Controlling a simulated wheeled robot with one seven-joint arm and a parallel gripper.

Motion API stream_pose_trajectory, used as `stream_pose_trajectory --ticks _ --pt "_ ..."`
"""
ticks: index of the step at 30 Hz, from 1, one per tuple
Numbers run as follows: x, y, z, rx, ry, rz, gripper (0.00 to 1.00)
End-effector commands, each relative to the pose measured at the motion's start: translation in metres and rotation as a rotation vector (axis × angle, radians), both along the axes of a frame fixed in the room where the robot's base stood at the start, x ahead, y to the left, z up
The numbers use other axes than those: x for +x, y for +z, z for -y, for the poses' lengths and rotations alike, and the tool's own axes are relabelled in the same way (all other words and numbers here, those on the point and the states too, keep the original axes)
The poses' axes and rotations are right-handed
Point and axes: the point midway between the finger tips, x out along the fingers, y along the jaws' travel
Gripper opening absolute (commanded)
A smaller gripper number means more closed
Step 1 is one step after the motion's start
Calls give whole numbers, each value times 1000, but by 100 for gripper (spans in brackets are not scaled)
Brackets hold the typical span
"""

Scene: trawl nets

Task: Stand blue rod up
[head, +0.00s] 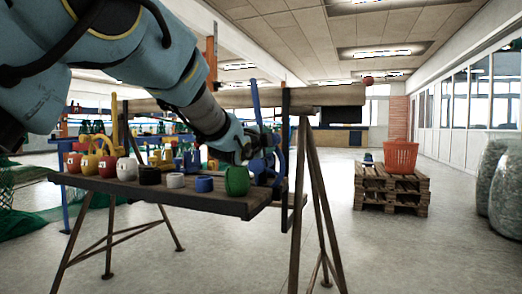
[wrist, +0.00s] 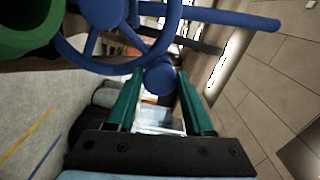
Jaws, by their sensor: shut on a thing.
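A blue rod (wrist: 215,18) crosses the top of the wrist view, beside a blue spoked wheel (wrist: 112,70). In the head view it appears as a blue bar (head: 257,104) standing nearly upright at the table's right end. My gripper (wrist: 158,88) has its green fingers closed on a blue round-ended piece (wrist: 159,77) just outside the wheel's rim. I cannot tell how this piece joins the wheel or the rod. In the head view my gripper (head: 258,148) is at the wheel, which is partly hidden behind my arm.
A green pot (head: 237,181) stands close to the wheel; it also shows in the wrist view (wrist: 25,25). A blue cup (head: 204,184) and several other pots line the table (head: 190,195). A wooden trestle leg (head: 300,190) stands right. Open floor lies beyond.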

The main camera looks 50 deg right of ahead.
Motion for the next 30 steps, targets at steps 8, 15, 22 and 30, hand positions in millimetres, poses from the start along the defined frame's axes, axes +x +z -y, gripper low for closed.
stream_pose_trajectory --ticks 8,15,22,30 --pt "-13 -12 3 33 -3 122 0" --pt "-15 -14 4 45 -2 163 0" --pt "-15 -14 4 49 -3 169 0" --pt "-15 -15 4 50 -3 169 62"
